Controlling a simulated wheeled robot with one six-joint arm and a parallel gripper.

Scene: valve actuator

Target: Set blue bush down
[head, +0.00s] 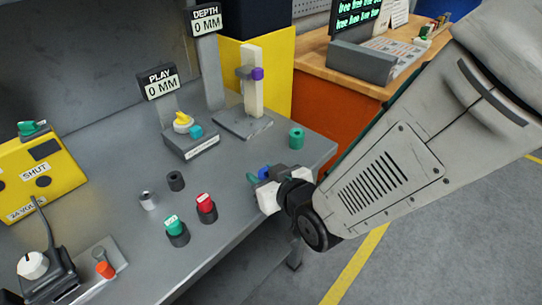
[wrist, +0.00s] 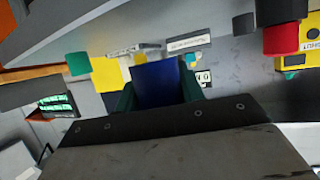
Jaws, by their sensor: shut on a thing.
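The blue bush (wrist: 160,84) fills the space between the green fingers of my gripper (wrist: 158,94) in the wrist view. In the head view a small part of the blue bush (head: 265,172) shows between the fingers of my gripper (head: 262,176). My gripper is shut on it at the front right edge of the grey bench (head: 105,160). The arm and gripper body hide the bush's lower part. I cannot tell whether it touches the bench.
A green bush (head: 296,138) stands at the bench's right. A dark ring (head: 176,181), a silver bush (head: 148,201), and green (head: 174,224) and red (head: 205,203) pieces in dark holders stand left of my gripper. The PLAY gauge (head: 188,137) and DEPTH stand (head: 243,122) are behind.

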